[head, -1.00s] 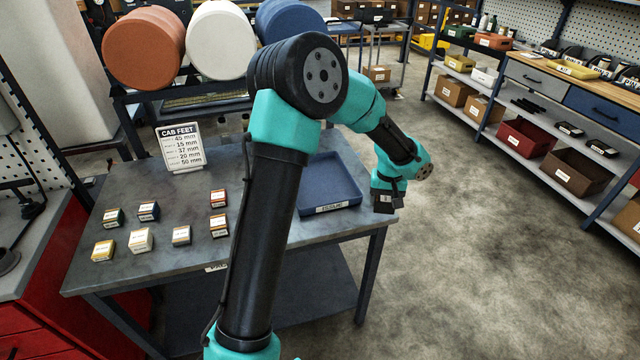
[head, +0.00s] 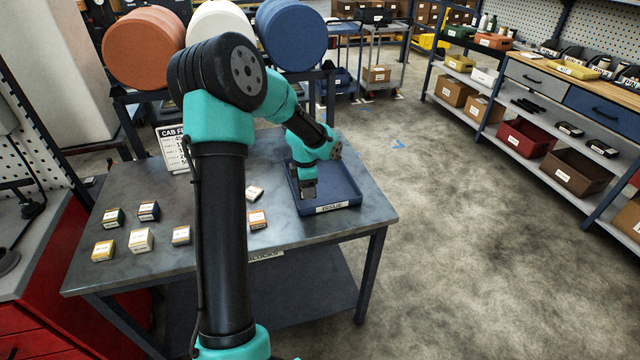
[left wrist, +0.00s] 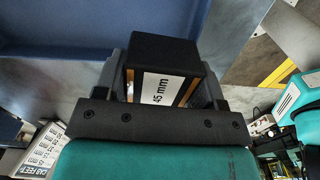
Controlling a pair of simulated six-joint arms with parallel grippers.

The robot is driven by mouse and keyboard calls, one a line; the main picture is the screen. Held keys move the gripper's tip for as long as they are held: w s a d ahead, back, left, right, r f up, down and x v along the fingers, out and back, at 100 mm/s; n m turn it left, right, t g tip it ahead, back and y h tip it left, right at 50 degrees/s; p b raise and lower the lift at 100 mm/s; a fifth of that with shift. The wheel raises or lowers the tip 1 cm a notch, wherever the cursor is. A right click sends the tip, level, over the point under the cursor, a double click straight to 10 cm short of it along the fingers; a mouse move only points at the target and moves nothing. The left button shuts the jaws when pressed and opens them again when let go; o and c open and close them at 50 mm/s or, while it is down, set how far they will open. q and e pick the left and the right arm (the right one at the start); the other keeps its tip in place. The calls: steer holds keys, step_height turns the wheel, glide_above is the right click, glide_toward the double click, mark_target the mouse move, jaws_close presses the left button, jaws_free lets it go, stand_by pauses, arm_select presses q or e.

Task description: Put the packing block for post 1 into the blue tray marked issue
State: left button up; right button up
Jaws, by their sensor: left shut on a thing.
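My left gripper (head: 309,192) is shut on a dark packing block (left wrist: 160,58) and holds it over the blue tray. In the left wrist view the block's white label reads 45 mm, and it sits between the two fingers. The blue tray (head: 331,208) has an issue label on its front wall and stands on the right part of the grey table. Whether the block touches the tray floor I cannot tell. The cab feet card (head: 172,150) stands behind, partly hidden by my arm. My right gripper is not in view.
My left arm hides part of the table. Large coloured rolls (head: 144,48) stand behind.

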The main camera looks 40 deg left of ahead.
arm_select(q)
steer(key=shift+s+a+n, duration=0.3)
steer(key=shift+a+n, duration=0.1)
steer(key=shift+n, duration=0.1)
steer(key=shift+w+a, duration=0.1)
steer(key=w+a, duration=0.3)
steer(key=w+a+f, duration=0.1)
steer(key=w+a, duration=0.2)
steer(key=a, duration=0.1)
steer(key=w+a, duration=0.4)
steer(key=shift+a+f, duration=0.15)
steer(key=shift+f, duration=0.05)
steer(key=shift+w+a, duration=0.2)
steer(key=shift+f, duration=1.8)
steer(key=shift+f, duration=0.1)
steer(key=o, duration=1)
